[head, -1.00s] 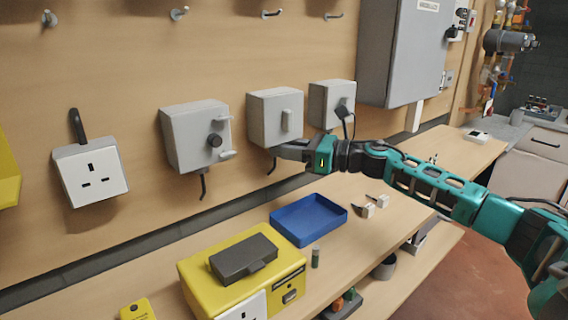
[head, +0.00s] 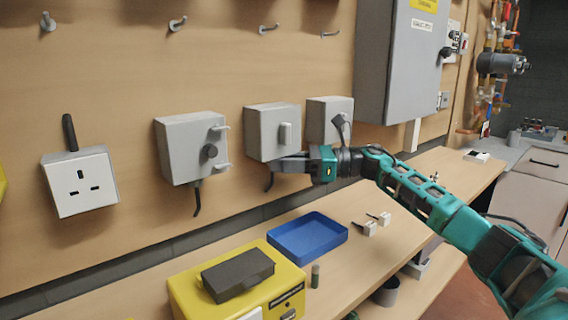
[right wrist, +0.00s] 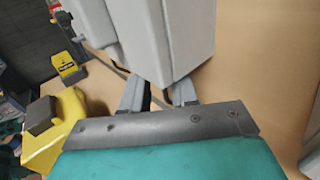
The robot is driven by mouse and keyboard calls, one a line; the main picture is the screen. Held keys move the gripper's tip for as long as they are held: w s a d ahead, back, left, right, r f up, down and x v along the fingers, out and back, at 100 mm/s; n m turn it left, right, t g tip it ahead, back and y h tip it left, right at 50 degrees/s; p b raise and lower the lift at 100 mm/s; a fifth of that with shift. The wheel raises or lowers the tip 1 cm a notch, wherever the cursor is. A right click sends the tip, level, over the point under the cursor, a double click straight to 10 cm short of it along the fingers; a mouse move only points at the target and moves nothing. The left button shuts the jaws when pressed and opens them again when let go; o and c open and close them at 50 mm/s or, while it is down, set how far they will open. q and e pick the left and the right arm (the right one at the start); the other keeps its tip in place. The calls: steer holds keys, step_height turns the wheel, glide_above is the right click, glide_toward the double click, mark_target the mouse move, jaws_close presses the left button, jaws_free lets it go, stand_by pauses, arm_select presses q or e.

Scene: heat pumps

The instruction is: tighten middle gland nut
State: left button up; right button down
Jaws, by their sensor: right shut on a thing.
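The middle grey box (head: 267,133) is on the wooden wall between two similar grey boxes. A dark cable (head: 268,183) hangs below it. My right gripper (head: 284,162) is at the underside of this box, shut on the middle gland nut, which the fingers hide. In the right wrist view, the two fingers (right wrist: 160,95) reach up to the bottom of the grey box (right wrist: 170,38), with the dark cable passing behind them. My left gripper is not in view.
The left grey box (head: 188,150) and right grey box (head: 326,116) flank the middle one. Below, the bench holds a blue tray (head: 307,258), a yellow case (head: 183,290) and small white parts (head: 370,229). A large grey cabinet (head: 400,62) is at upper right.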

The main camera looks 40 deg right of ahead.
steer(key=c, duration=1.1)
jaws_free()
steer(key=shift+r, duration=0.1)
steer(key=shift+c, duration=0.2)
steer(key=b+v, duration=0.2)
steer(key=v, duration=1)
steer(key=shift+s+d, duration=0.25)
steer(key=shift+d, duration=0.05)
steer(key=shift+o, duration=0.2)
